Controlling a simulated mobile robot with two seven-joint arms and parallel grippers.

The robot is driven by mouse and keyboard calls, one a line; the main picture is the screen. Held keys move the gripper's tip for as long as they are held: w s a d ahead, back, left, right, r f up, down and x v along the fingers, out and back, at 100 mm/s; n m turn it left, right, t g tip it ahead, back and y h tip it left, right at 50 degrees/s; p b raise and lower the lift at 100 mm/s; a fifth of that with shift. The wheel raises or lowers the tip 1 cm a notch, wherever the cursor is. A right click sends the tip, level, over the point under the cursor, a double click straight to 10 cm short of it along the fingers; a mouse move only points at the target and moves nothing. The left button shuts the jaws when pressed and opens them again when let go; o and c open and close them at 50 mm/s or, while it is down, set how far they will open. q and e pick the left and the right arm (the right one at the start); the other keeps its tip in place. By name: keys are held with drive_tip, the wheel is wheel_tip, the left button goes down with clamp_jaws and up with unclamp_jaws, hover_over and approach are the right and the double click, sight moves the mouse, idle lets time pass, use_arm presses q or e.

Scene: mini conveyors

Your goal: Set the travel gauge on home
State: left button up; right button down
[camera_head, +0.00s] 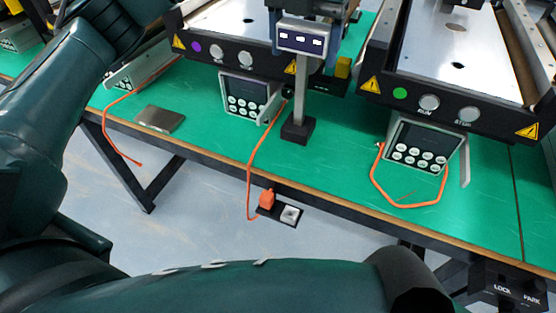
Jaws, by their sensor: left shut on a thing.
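My left arm comes in from the left and leaves over the top edge. My left gripper (308,8) shows only in part at the top edge, above a small display box (302,39) with three white windows on a grey post. It is shut on what seems to be the travel gauge; the fingertips and contact are not clear. I cannot make out the gauge's scale or its home mark. My right arm crosses the bottom of the view; its gripper is not in view.
A right conveyor (446,92) with a green dot and RUN and STOP buttons, and a left conveyor (215,54) with a purple dot, stand on the green table (330,170). Keypads and orange cables lie along the front. A LOCK/PARK panel (515,292) is at the lower right.

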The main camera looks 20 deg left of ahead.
use_arm(q)
drive_tip(key=shift+a+r, duration=0.1)
hover_over(298, 123)
drive_tip(key=f, duration=0.9)
drive_tip(key=shift+w+a+f, duration=0.15)
drive_tip(key=shift+w+f, duration=0.25)
drive_tip(key=shift+f, duration=0.15)
drive_tip(key=o, duration=1.6)
drive_tip(key=shift+f, duration=0.15)
drive_tip(key=o, duration=0.4)
